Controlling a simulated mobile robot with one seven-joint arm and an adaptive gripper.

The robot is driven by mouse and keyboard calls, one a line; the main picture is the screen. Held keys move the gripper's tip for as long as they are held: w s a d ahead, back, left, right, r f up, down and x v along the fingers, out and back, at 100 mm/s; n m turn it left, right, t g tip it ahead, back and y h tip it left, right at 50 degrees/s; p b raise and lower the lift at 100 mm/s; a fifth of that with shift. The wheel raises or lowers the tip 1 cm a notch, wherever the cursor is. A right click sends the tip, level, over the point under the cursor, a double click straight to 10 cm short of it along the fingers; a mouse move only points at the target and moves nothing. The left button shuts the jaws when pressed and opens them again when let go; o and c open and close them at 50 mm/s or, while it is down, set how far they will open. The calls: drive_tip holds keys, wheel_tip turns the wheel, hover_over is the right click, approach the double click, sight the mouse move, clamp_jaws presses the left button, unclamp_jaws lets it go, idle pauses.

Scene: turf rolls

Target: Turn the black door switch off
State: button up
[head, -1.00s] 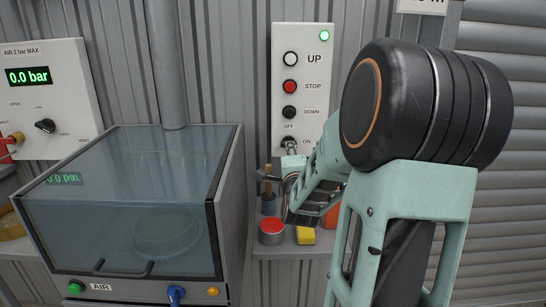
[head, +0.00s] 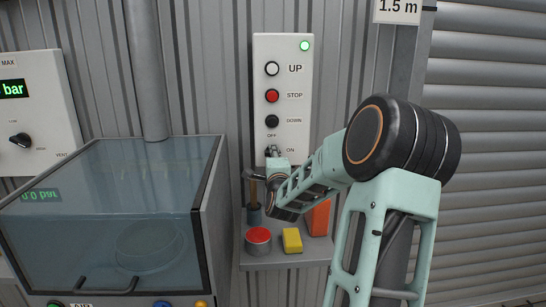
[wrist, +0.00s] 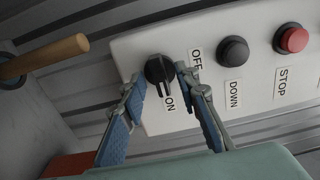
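The black door switch (wrist: 160,70) is a round rotary knob at the lower end of the white control panel (head: 262,95). In the wrist view its pointer mark faces the ON label (wrist: 170,103); the OFF label (wrist: 196,59) is off to one side. My gripper (wrist: 161,76) is at the knob, with one blue-grey finger on each side of it. The fingers are apart, and a small gap seems to show beside the knob; I cannot tell whether either finger touches it. In the head view my gripper (head: 274,158) partly hides the knob.
The panel also carries UP, STOP (head: 272,96) and DOWN (head: 272,121) buttons and a lit green lamp (head: 305,46). Below is a shelf with a red-topped can (head: 258,240) and a yellow block (head: 292,240). A glass-lidded cabinet (head: 110,215) stands left, a roller shutter (head: 490,120) right.

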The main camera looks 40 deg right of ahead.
drive_tip(key=shift+w+d, duration=0.3)
drive_tip(key=shift+w, duration=0.15)
clamp_jaws()
